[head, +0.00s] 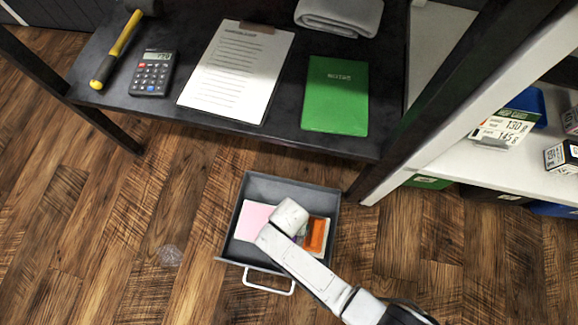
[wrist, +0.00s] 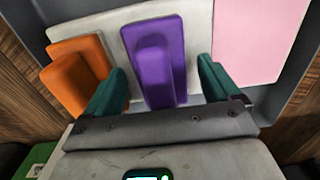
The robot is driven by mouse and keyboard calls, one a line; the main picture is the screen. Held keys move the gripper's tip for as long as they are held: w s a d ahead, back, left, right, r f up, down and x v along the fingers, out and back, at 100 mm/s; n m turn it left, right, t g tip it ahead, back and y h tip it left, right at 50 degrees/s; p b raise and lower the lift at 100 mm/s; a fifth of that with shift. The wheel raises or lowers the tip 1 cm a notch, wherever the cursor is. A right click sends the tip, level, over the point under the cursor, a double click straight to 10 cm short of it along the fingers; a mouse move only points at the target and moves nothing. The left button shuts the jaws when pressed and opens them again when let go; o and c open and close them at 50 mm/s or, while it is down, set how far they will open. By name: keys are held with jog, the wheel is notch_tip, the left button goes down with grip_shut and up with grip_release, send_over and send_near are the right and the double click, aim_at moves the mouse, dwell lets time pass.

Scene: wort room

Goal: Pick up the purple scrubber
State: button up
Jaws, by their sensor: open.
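The purple scrubber (wrist: 157,62) lies in the open grey drawer (head: 229,218), seen clearly in the wrist view. It has a raised grip along its middle. My gripper (wrist: 162,88) is open, with one green finger on each side of the scrubber's near part. I cannot tell whether the fingers touch it. In the head view my white arm reaches down over the drawer and hides most of the scrubber.
An orange scrubber (wrist: 78,77) lies close to the left finger in the wrist view. A pink sheet (wrist: 262,38) lies at the right there. The black table (head: 290,136) overhangs behind the drawer, holding a green book (head: 336,96), a clipboard (head: 236,72) and a calculator (head: 153,72).

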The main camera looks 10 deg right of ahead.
jog(key=shift+r, duration=0.1)
jog(key=c, duration=1.2)
jog(key=shift+r+p, duration=0.4)
jog(key=shift+r, duration=0.05)
notch_tip(320, 180, up, 2)
jog(key=shift+r+p, duration=0.1)
jog(key=shift+p, duration=0.6)
jog(key=s+d+r+p, duration=0.1)
jog(key=s+r+p, duration=0.7)
jog(key=s, duration=0.6)
jog(key=shift+r+p, duration=0.4)
jog(key=shift+r, duration=0.55)
